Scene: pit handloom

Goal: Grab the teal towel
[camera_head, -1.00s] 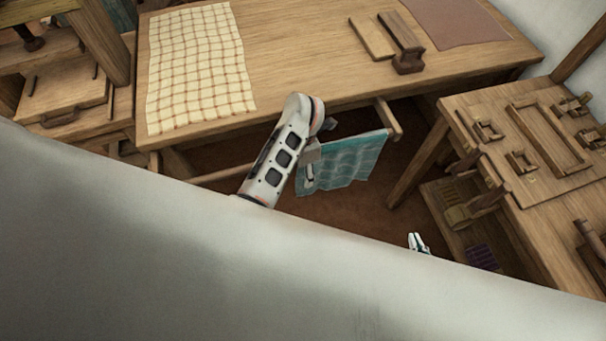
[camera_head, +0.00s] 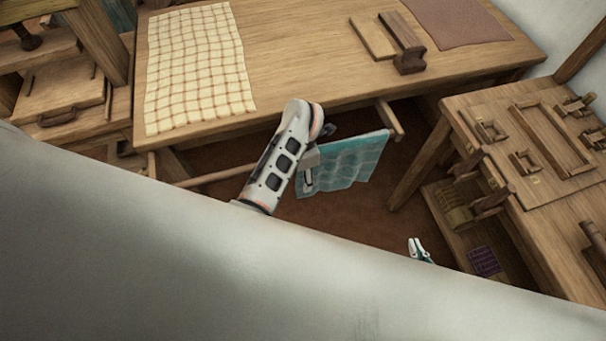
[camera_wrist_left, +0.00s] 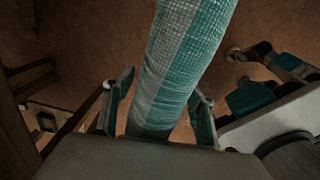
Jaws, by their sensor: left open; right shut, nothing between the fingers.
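The teal towel (camera_head: 352,163) hangs over a wooden rail at the front of the big table, below the tabletop. My left gripper (camera_head: 309,180) is at the towel's left end, partly hidden by its own arm. In the left wrist view the towel (camera_wrist_left: 182,62) is a pale and teal woven band running between the open fingers of my left gripper (camera_wrist_left: 162,92). Gaps show on both sides, so the fingers are not closed on it. My right gripper (camera_head: 418,247) is shut and empty, low and right of the towel, well apart from it.
A checked cloth (camera_head: 198,70), a wooden block (camera_head: 407,45) and a brown mat (camera_head: 455,20) lie on the big table (camera_head: 300,60). A wooden bench with frames (camera_head: 520,190) stands at the right. Open brown floor lies between table and bench.

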